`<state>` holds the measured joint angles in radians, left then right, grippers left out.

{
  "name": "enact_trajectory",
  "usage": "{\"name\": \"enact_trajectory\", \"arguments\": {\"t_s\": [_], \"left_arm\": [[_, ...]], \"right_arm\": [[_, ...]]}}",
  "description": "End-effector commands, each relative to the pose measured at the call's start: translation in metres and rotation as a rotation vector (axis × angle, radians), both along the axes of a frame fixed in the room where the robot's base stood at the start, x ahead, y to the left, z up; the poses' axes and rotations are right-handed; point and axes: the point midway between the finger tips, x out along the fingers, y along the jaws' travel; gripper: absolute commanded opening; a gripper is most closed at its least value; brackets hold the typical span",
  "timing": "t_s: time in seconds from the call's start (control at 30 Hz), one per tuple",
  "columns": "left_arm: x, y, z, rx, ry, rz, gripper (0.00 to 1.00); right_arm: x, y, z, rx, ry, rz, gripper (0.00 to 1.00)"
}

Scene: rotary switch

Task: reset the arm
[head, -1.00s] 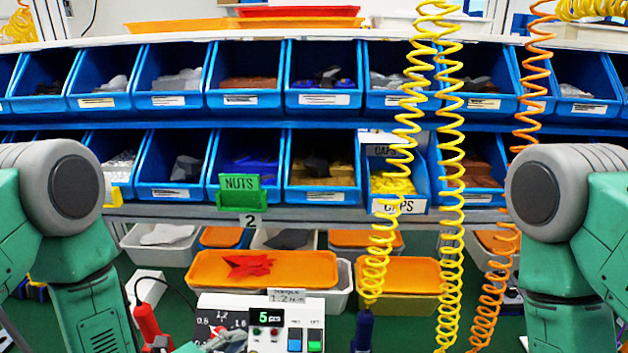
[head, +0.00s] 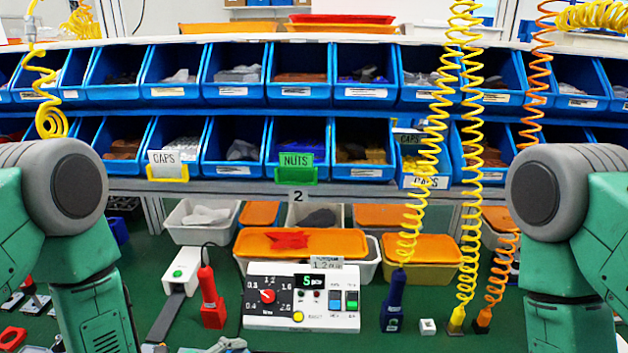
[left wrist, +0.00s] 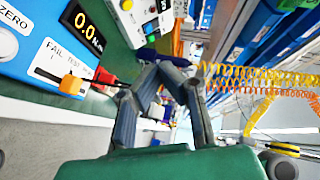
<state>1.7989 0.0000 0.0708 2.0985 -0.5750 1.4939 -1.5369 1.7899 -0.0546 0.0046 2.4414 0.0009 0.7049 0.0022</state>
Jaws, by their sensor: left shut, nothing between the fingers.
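The white control box (head: 302,300) stands on the green bench top in the head view. Its rotary switch has a red knob (head: 267,296) inside a printed dial scale, and a small display lit green sits to its right. My left gripper (head: 228,345) shows only partly at the bottom edge, below and left of the box, apart from the knob. In the left wrist view my left gripper (left wrist: 168,66) has its grey fingers brought together with nothing held. Part of a white panel with buttons (left wrist: 135,20) shows beyond them. My right gripper is out of view; only my right arm shows.
A red screwdriver-like tool (head: 211,298) stands left of the box and a dark blue one (head: 394,300) right of it. Coiled yellow hoses (head: 468,200) hang at the right. Orange-lidded trays (head: 300,243) sit behind. A blue device (left wrist: 45,40) lies left in the wrist view.

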Motion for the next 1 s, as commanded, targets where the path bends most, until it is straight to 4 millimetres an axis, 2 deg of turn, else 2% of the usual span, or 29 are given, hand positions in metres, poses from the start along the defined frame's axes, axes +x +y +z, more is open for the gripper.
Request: {"name": "enact_trajectory", "arguments": {"t_s": [0.27,0.47,0.57,0.7,0.9,0.97,1.0], "left_arm": [[-0.031,0.031,-0.041,-0.097,0.33,0.167,0.0],[-0.075,0.063,-0.078,-0.202,0.665,0.407,0.0],[-0.111,0.082,-0.097,-0.267,0.872,0.604,0.0],[-0.174,0.109,-0.116,-0.37,1.15,0.966,0.0],[-0.259,0.136,-0.118,-0.483,1.378,1.483,0.0],[-0.283,0.143,-0.115,-0.512,1.417,1.637,0.0],[-0.286,0.144,-0.124,-0.523,1.42,1.672,0.0]], "right_arm": [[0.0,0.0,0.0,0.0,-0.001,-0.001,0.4],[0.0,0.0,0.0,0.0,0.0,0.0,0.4],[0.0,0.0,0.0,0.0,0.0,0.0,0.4],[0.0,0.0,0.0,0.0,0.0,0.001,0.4],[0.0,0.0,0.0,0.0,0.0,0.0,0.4],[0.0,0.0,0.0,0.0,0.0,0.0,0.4],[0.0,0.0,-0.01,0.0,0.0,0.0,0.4]]}}
